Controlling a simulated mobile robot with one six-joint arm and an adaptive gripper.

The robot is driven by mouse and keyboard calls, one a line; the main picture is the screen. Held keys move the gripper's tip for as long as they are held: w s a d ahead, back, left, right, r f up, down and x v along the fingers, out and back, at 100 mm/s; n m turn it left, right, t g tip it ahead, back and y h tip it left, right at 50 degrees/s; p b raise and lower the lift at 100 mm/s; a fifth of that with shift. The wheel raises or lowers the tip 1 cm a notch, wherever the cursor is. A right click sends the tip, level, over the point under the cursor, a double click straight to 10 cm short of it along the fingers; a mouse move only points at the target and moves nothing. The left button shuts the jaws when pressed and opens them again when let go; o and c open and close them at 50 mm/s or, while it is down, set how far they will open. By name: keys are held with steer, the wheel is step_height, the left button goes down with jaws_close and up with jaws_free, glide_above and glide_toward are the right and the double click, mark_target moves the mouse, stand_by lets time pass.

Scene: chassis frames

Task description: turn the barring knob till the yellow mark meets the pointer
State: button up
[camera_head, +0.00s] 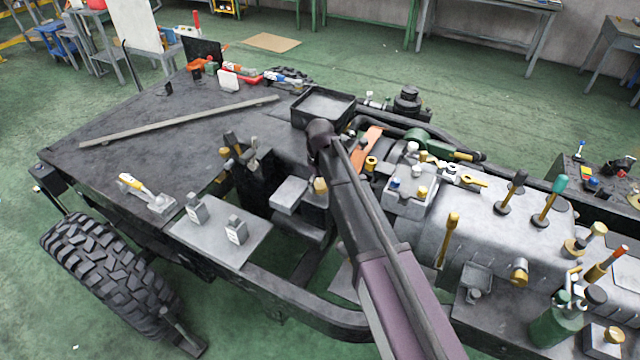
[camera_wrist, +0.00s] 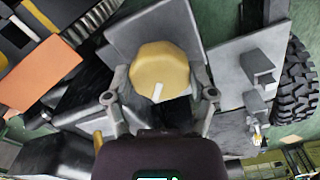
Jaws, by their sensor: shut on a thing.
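The barring knob (camera_wrist: 158,66) is a faceted yellow knob in the upper middle of the wrist view, in front of a grey plate. A pale mark on its face points down towards my wrist. I cannot make out a separate yellow mark or the pointer. My gripper (camera_wrist: 160,84) has one finger on each side of the knob and is shut on it. In the head view a small yellow part of the knob (camera_head: 320,186) shows left of my arm. My arm hides the fingers there.
A grey plate with two tagged blocks (camera_head: 236,229) lies left of the knob in the head view. An orange plate (camera_head: 368,146) and a black tray (camera_head: 322,107) are close to my arm. Levers and yellow-topped fittings crowd the grey housing (camera_head: 487,232) at right.

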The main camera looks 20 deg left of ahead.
steer(key=n, duration=0.3)
steer(key=shift+n, duration=2.2)
steer(key=o, duration=1.1)
steer(key=shift+c, duration=0.2)
